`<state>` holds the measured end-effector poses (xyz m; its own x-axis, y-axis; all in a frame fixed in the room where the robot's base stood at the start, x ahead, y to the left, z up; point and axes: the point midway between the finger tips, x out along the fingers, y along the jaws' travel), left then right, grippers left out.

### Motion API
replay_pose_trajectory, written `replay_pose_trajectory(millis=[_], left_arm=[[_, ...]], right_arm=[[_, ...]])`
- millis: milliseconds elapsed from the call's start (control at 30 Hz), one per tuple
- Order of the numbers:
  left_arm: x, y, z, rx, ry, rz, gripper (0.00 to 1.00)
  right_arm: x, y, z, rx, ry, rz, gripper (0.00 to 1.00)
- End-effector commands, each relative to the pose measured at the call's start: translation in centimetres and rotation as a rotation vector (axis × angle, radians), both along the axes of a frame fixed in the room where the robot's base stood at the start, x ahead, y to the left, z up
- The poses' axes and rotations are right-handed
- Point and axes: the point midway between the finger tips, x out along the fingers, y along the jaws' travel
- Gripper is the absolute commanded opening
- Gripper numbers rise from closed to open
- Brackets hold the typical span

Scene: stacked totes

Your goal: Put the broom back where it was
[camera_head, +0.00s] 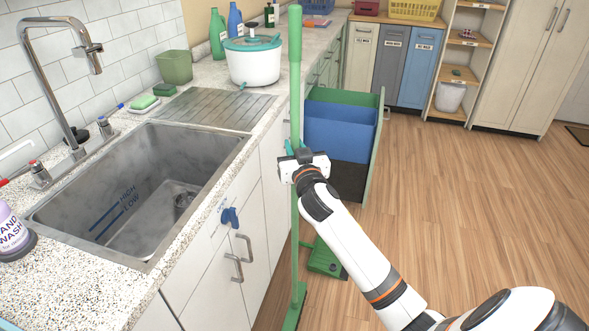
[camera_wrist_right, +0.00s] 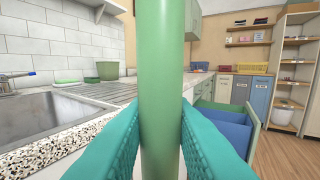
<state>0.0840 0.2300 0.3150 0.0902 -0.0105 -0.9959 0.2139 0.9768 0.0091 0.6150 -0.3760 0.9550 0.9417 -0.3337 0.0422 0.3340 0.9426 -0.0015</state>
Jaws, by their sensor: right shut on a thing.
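The green broom (camera_head: 295,100) stands upright in front of the counter edge, its long handle rising above the counter and its foot (camera_head: 295,305) low near the floor. My right gripper (camera_head: 295,158) is shut on the broom handle at about counter height. In the right wrist view the handle (camera_wrist_right: 161,75) stands between the two teal fingers of the right gripper (camera_wrist_right: 160,140), which press on it from both sides. A green dustpan-like piece (camera_head: 327,262) is on the floor beside the broom, partly hidden by my arm. My left gripper is not in view.
An open green drawer (camera_head: 374,150) with blue and dark bins juts out just beyond the broom. The counter with the sink (camera_head: 140,190) is on the left, with a white and teal pot (camera_head: 252,62) farther back. Wood floor (camera_head: 470,180) is clear on the right.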

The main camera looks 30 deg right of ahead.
Motion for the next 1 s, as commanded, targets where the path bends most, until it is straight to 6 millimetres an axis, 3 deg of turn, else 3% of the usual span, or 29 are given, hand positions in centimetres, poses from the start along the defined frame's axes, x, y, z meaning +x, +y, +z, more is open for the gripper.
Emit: replay_pose_trajectory(millis=[300, 700, 733, 833, 867, 1000], left_arm=[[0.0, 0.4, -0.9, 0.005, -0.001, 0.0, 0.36], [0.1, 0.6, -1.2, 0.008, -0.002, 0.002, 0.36], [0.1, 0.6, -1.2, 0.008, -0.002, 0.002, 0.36], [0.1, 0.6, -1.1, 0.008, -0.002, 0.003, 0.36], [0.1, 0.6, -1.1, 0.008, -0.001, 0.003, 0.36], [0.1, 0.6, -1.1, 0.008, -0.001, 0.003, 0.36]], right_arm=[[0.0, 0.0, -4.4, -0.001, -0.002, 0.0, 0.0], [0.0, 0.0, -4.9, 0.0, -0.003, 0.0, 0.0], [0.0, 0.0, -5.1, 0.001, 0.001, -0.001, 0.23], [0.0, 0.0, -4.9, 0.0, 0.001, -0.001, 0.39], [0.0, 0.0, -4.9, 0.0, 0.001, 0.0, 0.43], [0.0, 0.0, -4.9, 0.0, 0.001, 0.0, 0.43]])
